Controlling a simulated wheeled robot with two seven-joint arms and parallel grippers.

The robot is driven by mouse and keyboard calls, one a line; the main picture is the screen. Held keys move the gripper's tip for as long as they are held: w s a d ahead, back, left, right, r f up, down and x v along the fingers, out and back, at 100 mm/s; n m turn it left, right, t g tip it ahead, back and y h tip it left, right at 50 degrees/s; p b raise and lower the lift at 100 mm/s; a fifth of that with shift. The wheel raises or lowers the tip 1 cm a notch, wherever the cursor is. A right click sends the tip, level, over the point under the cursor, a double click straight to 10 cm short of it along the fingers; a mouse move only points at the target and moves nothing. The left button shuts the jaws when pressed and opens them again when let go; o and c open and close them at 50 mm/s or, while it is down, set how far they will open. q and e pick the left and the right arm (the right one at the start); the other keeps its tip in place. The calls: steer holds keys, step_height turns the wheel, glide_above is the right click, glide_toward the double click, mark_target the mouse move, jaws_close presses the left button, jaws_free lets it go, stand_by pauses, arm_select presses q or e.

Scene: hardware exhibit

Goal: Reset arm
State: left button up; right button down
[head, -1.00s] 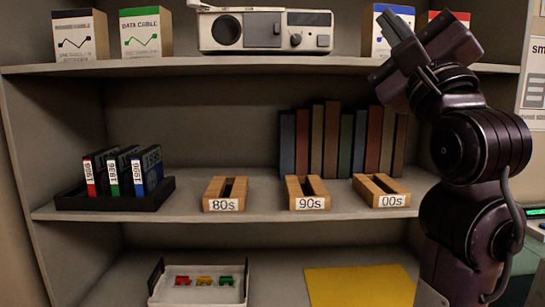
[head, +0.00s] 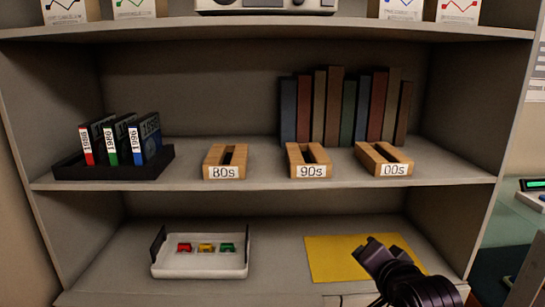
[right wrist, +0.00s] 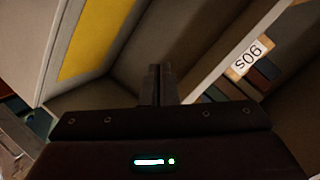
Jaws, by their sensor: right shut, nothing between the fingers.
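My right gripper (head: 374,252) is at the lower right of the head view, in front of the yellow mat (head: 330,262) on the lower shelf. It is shut and empty. In the right wrist view its closed fingers (right wrist: 160,84) point toward the shelf unit, and the yellow mat (right wrist: 95,35) shows at the upper left. Part of the right arm (head: 415,290) shows below the gripper; the rest is out of frame. My left gripper is in neither view.
The middle shelf holds a dark tray (head: 85,172) with several dated cases, wooden holders marked 80s (head: 226,160), 90s (head: 308,159) and 00s (head: 384,158), and books (head: 333,105). A white tray (head: 200,265) with three small coloured pieces sits on the lower shelf.

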steer(key=s+d+f+n+g+h, duration=0.1)
steer(key=s+f+n+g, duration=0.95)
steer(key=s+f, duration=1.3)
step_height(320, 180, down, 31)
steer(key=s, duration=0.2)
steer(key=s+d+f+g, duration=0.1)
steer(key=s+d+f, duration=0.1)
steer(key=s+f, duration=0.6)
steer(key=s+d+f+g, duration=0.1)
steer(key=s+f, duration=0.8)
steer(key=s, duration=0.2)
steer(key=shift+d+f+n, duration=0.3)
steer(key=shift+d+n, duration=0.05)
steer(key=shift+n, duration=0.1)
steer(key=shift+w, duration=0.1)
